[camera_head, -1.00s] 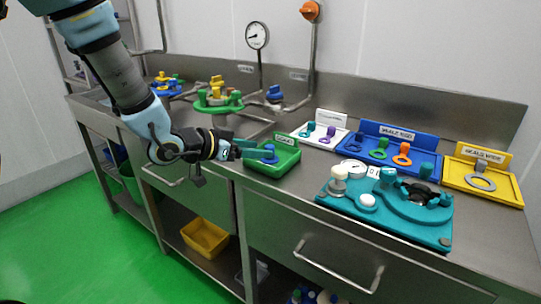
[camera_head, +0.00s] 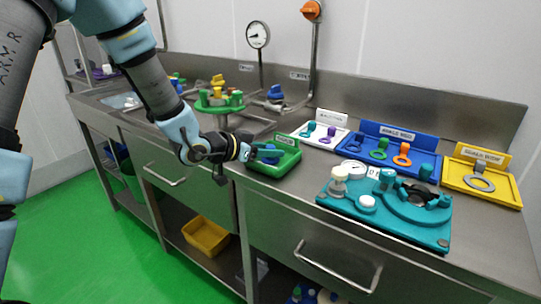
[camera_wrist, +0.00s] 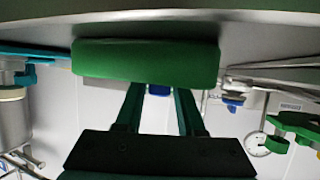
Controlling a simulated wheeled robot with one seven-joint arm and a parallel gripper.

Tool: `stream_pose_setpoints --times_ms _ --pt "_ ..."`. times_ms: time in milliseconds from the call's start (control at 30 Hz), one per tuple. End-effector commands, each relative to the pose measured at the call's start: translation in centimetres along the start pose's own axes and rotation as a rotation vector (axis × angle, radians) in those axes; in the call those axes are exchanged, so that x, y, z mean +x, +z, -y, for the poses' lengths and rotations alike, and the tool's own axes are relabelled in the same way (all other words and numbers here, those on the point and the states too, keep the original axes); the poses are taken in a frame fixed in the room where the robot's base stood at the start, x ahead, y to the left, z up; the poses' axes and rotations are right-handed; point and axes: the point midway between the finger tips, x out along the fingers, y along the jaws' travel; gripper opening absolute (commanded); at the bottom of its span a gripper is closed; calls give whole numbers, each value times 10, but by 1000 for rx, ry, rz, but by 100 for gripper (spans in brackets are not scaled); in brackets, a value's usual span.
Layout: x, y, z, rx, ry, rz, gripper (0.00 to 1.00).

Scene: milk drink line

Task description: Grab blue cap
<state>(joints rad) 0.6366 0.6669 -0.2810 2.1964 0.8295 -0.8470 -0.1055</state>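The blue cap (camera_head: 269,157) sits in the small green tray (camera_head: 286,166) near the counter's front edge. In the wrist view only a small part of the blue cap (camera_wrist: 159,90) shows, between my two fingers and below the green tray wall (camera_wrist: 145,62). My gripper (camera_head: 255,154) reaches over the tray's left side, level with the cap. In the wrist view my gripper (camera_wrist: 160,92) is open, with its fingers apart. The tray wall hides the fingertips, so I cannot tell whether they touch the cap.
A teal fixture (camera_head: 410,222) stands right of the tray. White (camera_head: 338,140), blue (camera_head: 428,161) and yellow (camera_head: 508,189) trays with coloured parts line the back. A green round stand (camera_head: 220,107) is behind my arm. A yellow bin (camera_head: 206,236) sits on the lower shelf.

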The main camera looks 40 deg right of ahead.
Motion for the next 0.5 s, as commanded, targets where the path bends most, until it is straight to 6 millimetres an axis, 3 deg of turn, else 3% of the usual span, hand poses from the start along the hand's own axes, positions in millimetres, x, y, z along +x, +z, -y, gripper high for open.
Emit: stream_pose_setpoints --times_ms 33,300,500 --pt "0 0 0 0 0 0 31" --pt "0 0 0 0 0 0 1" --pt "0 0 0 0 0 0 0"
